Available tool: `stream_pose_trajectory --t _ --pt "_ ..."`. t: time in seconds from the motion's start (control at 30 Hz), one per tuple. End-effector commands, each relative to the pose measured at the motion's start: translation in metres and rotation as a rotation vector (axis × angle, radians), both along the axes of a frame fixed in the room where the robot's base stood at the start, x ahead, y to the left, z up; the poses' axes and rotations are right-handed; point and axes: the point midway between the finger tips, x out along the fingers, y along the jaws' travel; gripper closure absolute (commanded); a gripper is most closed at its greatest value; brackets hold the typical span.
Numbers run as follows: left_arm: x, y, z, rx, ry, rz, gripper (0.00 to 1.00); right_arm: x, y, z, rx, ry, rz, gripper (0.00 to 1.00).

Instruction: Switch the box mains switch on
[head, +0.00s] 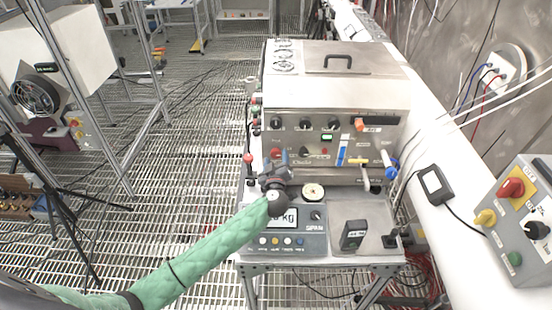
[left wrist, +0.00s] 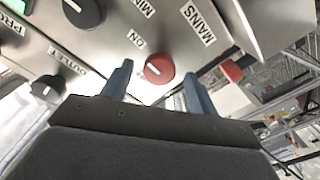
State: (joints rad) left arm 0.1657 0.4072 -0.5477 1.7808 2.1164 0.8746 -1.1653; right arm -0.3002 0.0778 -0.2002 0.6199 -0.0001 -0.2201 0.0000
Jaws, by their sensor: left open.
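The box (head: 340,135) is a steel unit with a front panel of knobs, a green display and labels. The mains switch is a red rotary knob (left wrist: 158,68) with a white pointer line, near the "MAINS" and "ON" labels in the left wrist view. It also shows in the head view (head: 276,153), just above my left gripper. My left gripper (left wrist: 157,86) is open, its blue fingers on either side of the knob in that view. I cannot tell whether they touch it. In the head view the gripper (head: 283,160) is close to the panel. My right gripper is not in view.
A scale (head: 290,242) labelled in kg lies below the left forearm's end. A black meter (head: 353,235) stands on the tray to its right. A grey control box (head: 525,220) with red and yellow knobs sits at the far right.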

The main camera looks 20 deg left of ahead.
Motion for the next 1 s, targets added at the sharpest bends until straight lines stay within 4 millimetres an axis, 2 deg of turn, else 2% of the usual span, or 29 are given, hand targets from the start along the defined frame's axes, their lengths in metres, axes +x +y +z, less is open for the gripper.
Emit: stream_pose_trajectory --t 0.03,0.2,0.4,1.0 --pt "-0.009 -0.002 -0.005 -0.001 0.000 -0.001 0.41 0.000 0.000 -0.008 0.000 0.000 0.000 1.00" --pt "-0.034 -0.010 -0.004 -0.001 0.001 -0.001 0.41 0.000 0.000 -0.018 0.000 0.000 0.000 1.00" --pt "-0.052 -0.015 -0.002 0.000 0.001 -0.001 0.41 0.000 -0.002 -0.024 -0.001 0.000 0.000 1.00" --pt "-0.056 -0.017 0.000 0.001 -0.002 -0.003 0.41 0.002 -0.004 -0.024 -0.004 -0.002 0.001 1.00"
